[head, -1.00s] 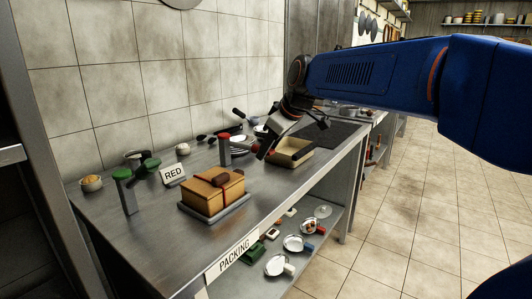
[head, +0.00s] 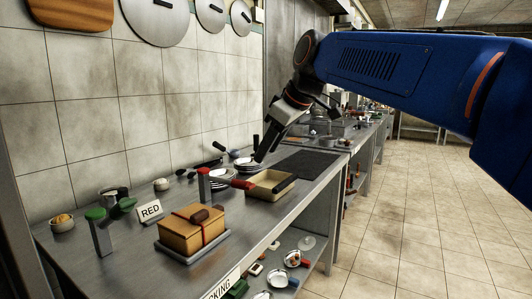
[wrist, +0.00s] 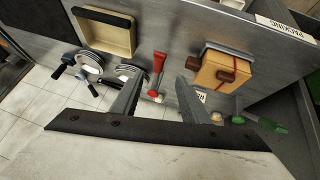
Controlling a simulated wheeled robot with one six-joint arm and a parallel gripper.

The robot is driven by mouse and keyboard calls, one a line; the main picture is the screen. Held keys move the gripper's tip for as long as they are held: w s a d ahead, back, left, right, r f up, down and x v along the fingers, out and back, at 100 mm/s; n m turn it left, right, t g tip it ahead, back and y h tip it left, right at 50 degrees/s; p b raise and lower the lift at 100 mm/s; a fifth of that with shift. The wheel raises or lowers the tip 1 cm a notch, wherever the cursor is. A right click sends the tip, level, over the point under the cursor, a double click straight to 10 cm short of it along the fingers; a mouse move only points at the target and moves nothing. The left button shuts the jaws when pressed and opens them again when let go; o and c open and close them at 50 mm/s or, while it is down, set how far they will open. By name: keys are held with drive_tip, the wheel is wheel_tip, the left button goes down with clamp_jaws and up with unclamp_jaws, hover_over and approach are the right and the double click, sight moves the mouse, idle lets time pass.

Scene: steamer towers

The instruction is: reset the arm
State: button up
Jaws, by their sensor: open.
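My gripper (head: 268,148) hangs on my blue arm above the metal bench, near the wall side of the beige tray. In the wrist view its two fingers (wrist: 157,97) are spread apart with nothing held between them. The same red item (wrist: 158,65) shows just beyond the fingers in the wrist view. The beige tray (head: 261,191) with a dark strip sits on the bench below the gripper.
A tan box with a red band (head: 192,236) sits on a grey base at the bench front. A RED sign (head: 150,210) and a green-topped item (head: 98,228) stand left of it. Plates (head: 247,166) stack near the wall. Cups and dishes lie on the lower shelf. Space above the bench is free.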

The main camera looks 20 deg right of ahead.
idle(0.4)
drive_tip(key=s+f+m, duration=0.2)
drive_tip(key=s+f, duration=0.5)
drive_tip(key=f, duration=0.3)
drive_tip(key=s+d+f+m+g+h, duration=0.1)
drive_tip(key=s+f+m, duration=0.2)
drive_tip(key=s+f, duration=0.5)
drive_tip(key=s+f+m+h, duration=0.1)
drive_tip(key=s+f+m, duration=0.2)
drive_tip(key=s+f, duration=0.4)
wheel_tip(320, 180, down, 7)
drive_tip(key=shift+s+d+r+g, duration=0.1)
drive_tip(key=shift+s+d+g, duration=0.15)
drive_tip(key=shift+d+g, duration=0.15)
